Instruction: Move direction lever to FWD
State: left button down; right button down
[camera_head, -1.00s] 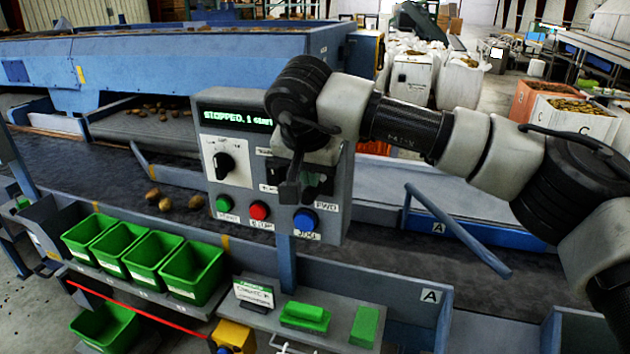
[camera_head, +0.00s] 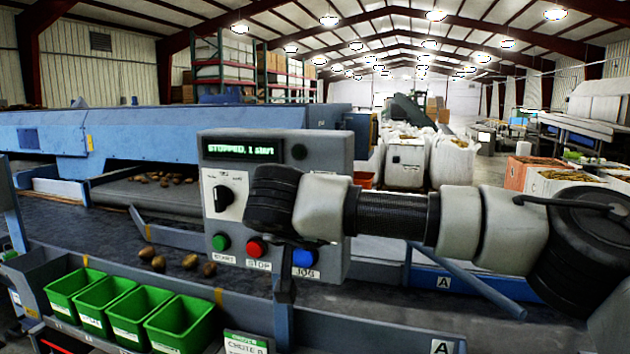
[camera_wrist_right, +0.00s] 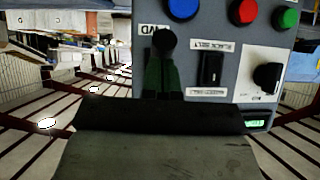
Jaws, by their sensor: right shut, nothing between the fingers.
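The grey control panel (camera_head: 328,151) stands ahead, its display reading "STOPPED" followed by partly legible text. In the head view my right wrist covers its right half and hides the direction lever. My left gripper is out of view.
The panel carries a black rotary knob (camera_head: 222,198) and green START (camera_head: 221,243), red STOP (camera_head: 256,247) and blue (camera_head: 304,258) buttons close to my gripper. A black rocker switch (camera_wrist_right: 210,68) is beside the lever. Green bins (camera_head: 128,317) stand at lower left.

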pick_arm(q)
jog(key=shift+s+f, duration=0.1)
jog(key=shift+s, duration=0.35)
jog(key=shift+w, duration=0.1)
